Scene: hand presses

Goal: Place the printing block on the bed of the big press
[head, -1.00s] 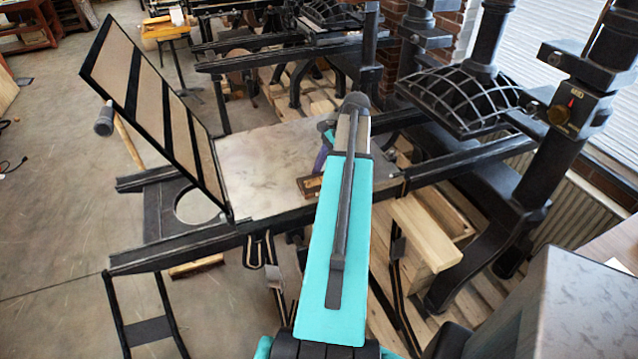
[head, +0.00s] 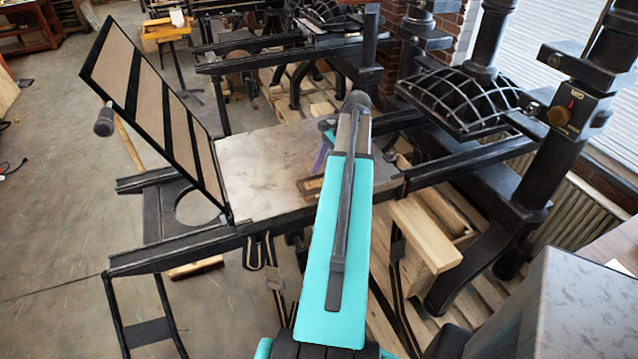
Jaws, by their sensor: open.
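The big press has a flat grey bed (head: 262,175), which shows left of my arm. The printing block (head: 309,188), a small brown piece, lies on the bed near its front edge. My arm covers the block's right part. My gripper (head: 320,156) shows only as a small purple and teal part beside the arm, just above and behind the block. The gripper is open and apart from the block as far as I can see. Its fingertips are mostly hidden behind my arm.
A hinged frame (head: 150,105) with tan panels stands tilted up at the bed's left end. The black ribbed platen (head: 465,100) and thick columns of the press stand to the right. The left part of the bed is clear.

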